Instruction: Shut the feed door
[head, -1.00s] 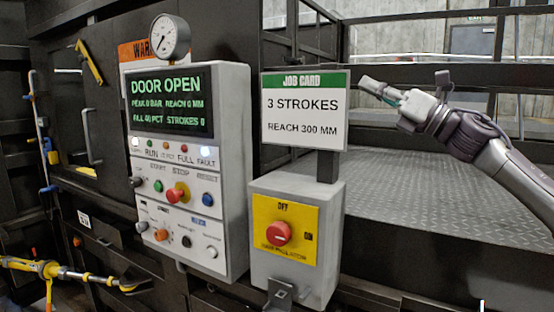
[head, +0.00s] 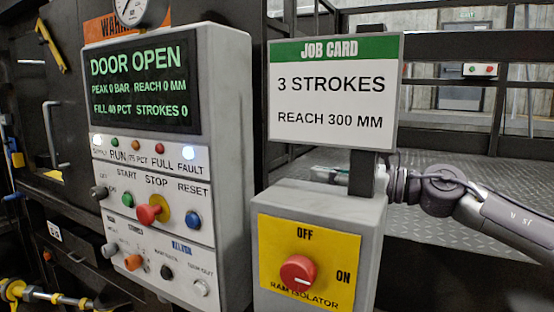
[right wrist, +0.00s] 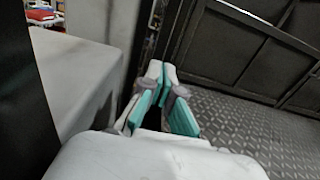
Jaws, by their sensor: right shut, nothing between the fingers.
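The panel display (head: 140,82) reads DOOR OPEN. A dark door-like panel with a vertical handle (head: 53,128) and a window is at the far left of the head view; I cannot tell for sure that it is the feed door or how far it stands open. My right gripper (head: 328,172) is partly hidden behind the job card and its post, above the isolator box. In the right wrist view its teal-padded fingers (right wrist: 161,75) are together and empty, beside a pale box side. My left gripper is not in view.
The control panel (head: 240,140) and ram isolator box (head: 365,230) stand close in front. The job card (head: 335,60) rises above the box. Tread-plate floor (head: 475,180) lies behind my right arm, with rails beyond.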

